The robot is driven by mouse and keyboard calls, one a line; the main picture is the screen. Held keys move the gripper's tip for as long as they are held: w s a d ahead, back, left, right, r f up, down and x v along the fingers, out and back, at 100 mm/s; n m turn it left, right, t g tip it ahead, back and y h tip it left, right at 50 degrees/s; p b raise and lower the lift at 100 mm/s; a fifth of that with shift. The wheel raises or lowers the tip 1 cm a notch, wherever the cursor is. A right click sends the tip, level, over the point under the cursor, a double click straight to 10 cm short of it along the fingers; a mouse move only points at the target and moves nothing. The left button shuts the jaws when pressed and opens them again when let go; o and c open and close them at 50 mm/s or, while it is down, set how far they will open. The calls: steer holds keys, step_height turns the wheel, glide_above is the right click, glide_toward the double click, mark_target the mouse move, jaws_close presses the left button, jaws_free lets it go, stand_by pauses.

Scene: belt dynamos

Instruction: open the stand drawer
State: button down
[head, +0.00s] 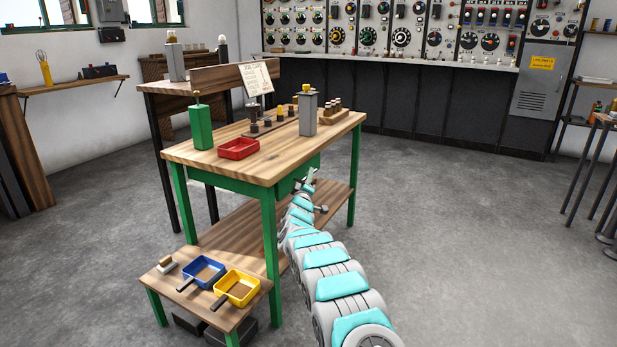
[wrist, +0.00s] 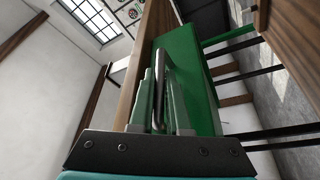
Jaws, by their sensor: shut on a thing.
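The stand (head: 265,150) is a wooden-topped table with green legs and a green apron. Its green drawer front (wrist: 190,70) fills the middle of the wrist view, under the wooden top edge. A grey metal bar handle (wrist: 159,85) runs between my gripper's fingers. My gripper (wrist: 160,102) is shut on this handle. In the head view my gripper (head: 308,182) is small at the stand's right side, below the top, and my arm partly hides the area. I cannot tell from these views how far the drawer is out.
The floor (head: 450,230) to the right is clear.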

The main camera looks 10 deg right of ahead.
steer(key=shift+f, duration=0.1)
steer(key=s+d+b, duration=0.2)
steer(key=s+d, duration=0.5)
steer(key=d, duration=0.3)
steer(key=s+d+b, duration=0.3)
steer(key=s+d, duration=0.4)
steer(key=d, duration=0.3)
steer(key=shift+s, duration=0.35)
steer(key=shift+d, duration=0.1)
steer(key=c, duration=1.2)
jaws_free()
steer(key=shift+o, duration=0.2)
steer(key=v, duration=0.7)
steer(key=shift+s, duration=0.35)
